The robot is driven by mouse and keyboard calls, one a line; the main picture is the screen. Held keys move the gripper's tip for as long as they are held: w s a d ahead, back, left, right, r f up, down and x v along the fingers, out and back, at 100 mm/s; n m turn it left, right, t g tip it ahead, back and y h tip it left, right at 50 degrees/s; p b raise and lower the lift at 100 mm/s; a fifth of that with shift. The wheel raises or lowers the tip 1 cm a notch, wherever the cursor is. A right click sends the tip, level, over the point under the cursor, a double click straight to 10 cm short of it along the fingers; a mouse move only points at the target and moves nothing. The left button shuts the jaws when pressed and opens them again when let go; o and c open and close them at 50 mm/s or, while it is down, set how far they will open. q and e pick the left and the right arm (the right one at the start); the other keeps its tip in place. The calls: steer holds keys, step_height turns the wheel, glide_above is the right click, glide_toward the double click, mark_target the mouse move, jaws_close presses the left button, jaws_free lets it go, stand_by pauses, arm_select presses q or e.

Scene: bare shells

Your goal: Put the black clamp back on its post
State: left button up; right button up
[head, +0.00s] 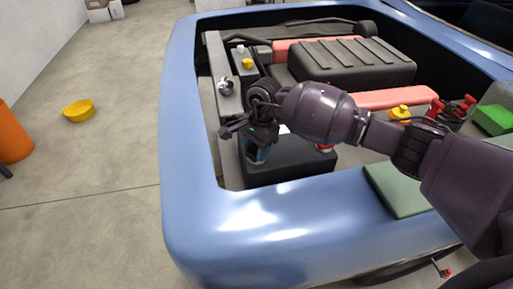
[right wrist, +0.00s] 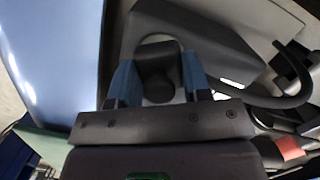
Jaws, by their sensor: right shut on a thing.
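My right gripper (head: 257,150) reaches in over the near left corner of the car's engine bay, beside the black battery (head: 292,163). In the right wrist view its two blue-padded fingers (right wrist: 160,88) are shut on a dark piece, which I take to be the black clamp (right wrist: 158,82). A pale curved edge shows just beyond the clamp. In the head view the gripper and wrist hide the clamp. I cannot make out the post, nor whether the clamp touches it. My left gripper is not in view.
The blue car body (head: 190,200) rims the bay closely. A black ribbed cover (head: 350,60), a yellow cap (head: 247,63) and a silver cap (head: 225,87) lie beyond the gripper. A black cable (right wrist: 265,101) curves right of the fingers. A green pad (head: 395,190) lies on the front rim.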

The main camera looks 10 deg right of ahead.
steer(key=o, duration=1.5)
steer(key=shift+r+p, duration=0.3)
steer(key=shift+r, duration=0.45)
steer(key=shift+r+p, duration=0.35)
steer(key=shift+r, duration=0.7)
steer(key=shift+r+p, duration=0.65)
steer(key=shift+r, duration=1.05)
steer(key=shift+c, duration=0.2)
